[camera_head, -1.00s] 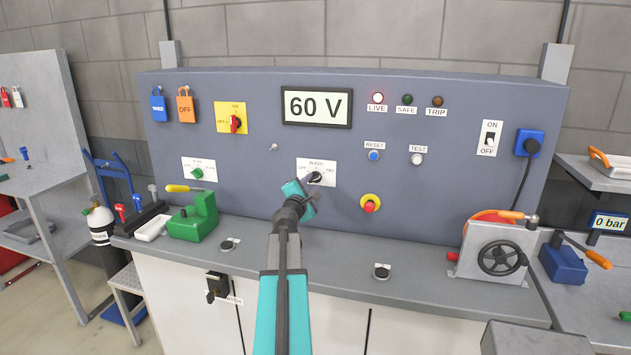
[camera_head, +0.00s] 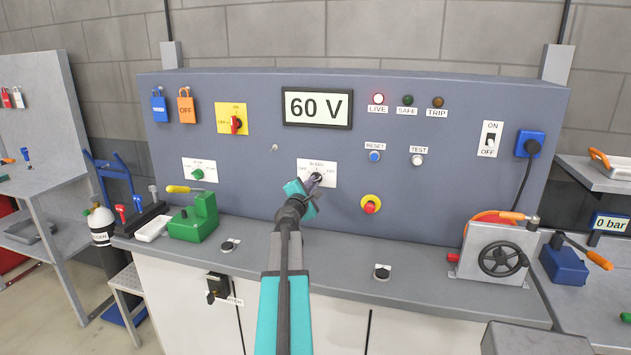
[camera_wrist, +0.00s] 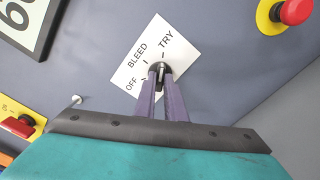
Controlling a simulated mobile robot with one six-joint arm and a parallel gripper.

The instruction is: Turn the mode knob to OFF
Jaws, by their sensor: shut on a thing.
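The mode knob (camera_wrist: 159,69) is small and dark, on a white plate (camera_wrist: 176,46) marked OFF, BLEED and TRY. In the head view the plate (camera_head: 328,166) is on the middle of the grey-blue panel, under the display. My gripper (camera_wrist: 161,78) is shut on the knob, with one purple finger on each side of it. In the head view my gripper (camera_head: 314,181) reaches the knob from below left. The fingers hide part of the knob, and I cannot tell exactly which mark it points to.
A red stop button (camera_head: 370,204) on a yellow ring sits to the lower right of the plate. A small peg (camera_head: 274,147) sticks out at upper left. The display (camera_head: 317,107) reads 60 V and the LIVE lamp (camera_head: 378,98) is lit. A green device (camera_head: 195,216) stands on the bench.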

